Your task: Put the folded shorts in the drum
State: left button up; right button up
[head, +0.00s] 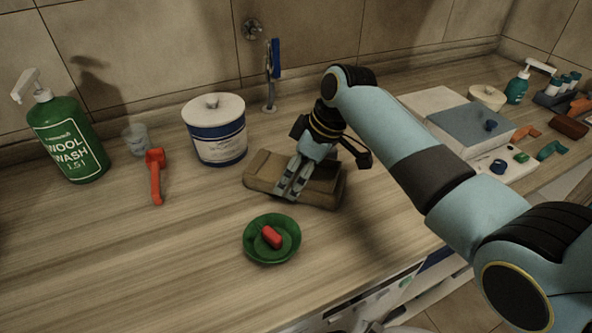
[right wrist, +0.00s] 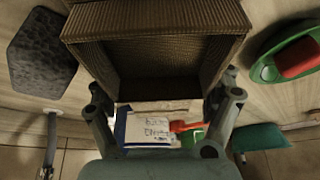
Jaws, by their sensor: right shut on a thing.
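The folded shorts appear as a brown, ribbed, folded bundle (head: 262,171) on the wooden counter in the head view. In the right wrist view the bundle (right wrist: 150,20) fills the upper middle, with a dark hollow between its layers. My right gripper (head: 289,190) reaches down over it and is shut on it, with fingers on both sides in the wrist view (right wrist: 160,108). I cannot tell whether the bundle is lifted. The front of a white machine (head: 375,297) shows below the counter edge; the drum's inside is hidden. My left gripper is out of view.
A green bowl (head: 259,254) with a red block (head: 271,236) sits in front of the bundle. A grey-lidded box (head: 468,130) lies right. The left front counter is clear.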

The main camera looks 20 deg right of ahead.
jog(key=o, duration=1.2)
jog(key=shift+f, duration=0.1)
